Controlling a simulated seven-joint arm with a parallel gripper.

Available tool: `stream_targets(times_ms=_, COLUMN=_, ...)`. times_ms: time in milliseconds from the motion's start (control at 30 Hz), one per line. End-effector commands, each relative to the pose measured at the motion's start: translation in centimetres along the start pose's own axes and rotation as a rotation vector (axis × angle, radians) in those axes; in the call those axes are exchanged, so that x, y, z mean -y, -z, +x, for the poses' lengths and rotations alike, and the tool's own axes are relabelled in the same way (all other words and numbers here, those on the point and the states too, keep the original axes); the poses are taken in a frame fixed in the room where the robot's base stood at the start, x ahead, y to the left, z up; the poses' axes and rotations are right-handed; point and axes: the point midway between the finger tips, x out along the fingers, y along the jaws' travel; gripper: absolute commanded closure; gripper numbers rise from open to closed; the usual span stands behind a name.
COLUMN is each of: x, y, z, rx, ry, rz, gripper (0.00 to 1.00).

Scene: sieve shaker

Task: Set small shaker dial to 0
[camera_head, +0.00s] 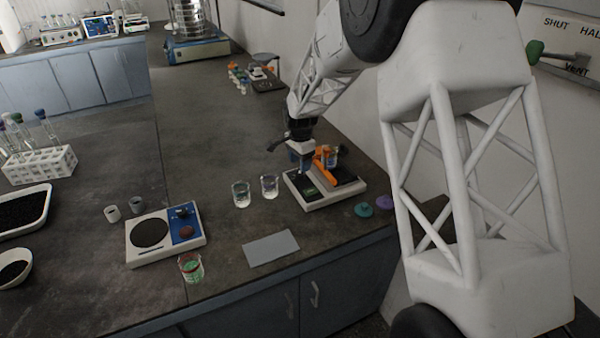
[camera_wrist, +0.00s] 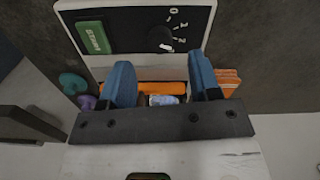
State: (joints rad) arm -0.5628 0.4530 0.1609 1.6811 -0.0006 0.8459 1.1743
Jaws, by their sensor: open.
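The small shaker (camera_head: 318,203) is a low white-framed unit at the right of the bench, with an orange clamp (camera_head: 327,157). In the wrist view its panel (camera_wrist: 120,57) shows a green display (camera_wrist: 97,37) and a black dial (camera_wrist: 160,38). The dial's white mark points to the lower right, away from the 0 at the upper right. My gripper (camera_wrist: 160,62) is open, its two blue fingers spread and empty. The dial appears beyond the fingertips, between them in the picture. In the head view my gripper (camera_head: 302,160) is over the shaker; the dial is not clear there.
The orange bar (camera_wrist: 150,88) and a glass vessel show between my fingers. Two beakers (camera_head: 241,194) (camera_head: 270,187) stand left of the shaker; teal (camera_head: 364,210) and purple (camera_head: 384,202) discs lie right. A white-and-blue hotplate (camera_head: 190,220) stands further left.

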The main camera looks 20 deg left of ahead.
Motion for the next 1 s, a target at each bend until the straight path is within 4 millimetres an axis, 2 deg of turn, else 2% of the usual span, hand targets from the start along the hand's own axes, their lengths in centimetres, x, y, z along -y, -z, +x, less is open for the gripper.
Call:
stream_targets(times_ms=200, x=0.0, y=0.0, z=2.8, rx=0.000, ry=-0.001, rz=0.000, gripper=0.43)
stream_targets(times_ms=400, x=0.0, y=0.0, z=4.3, rx=-0.001, ry=0.000, rz=0.000, gripper=0.43)
stream_targets(times_ms=800, x=0.0, y=0.0, z=4.7, rx=-0.001, ry=0.001, rz=0.000, gripper=0.43)
stream_targets(times_ms=1000, x=0.0, y=0.0, z=4.7, rx=-0.001, ry=0.001, rz=0.000, gripper=0.74)
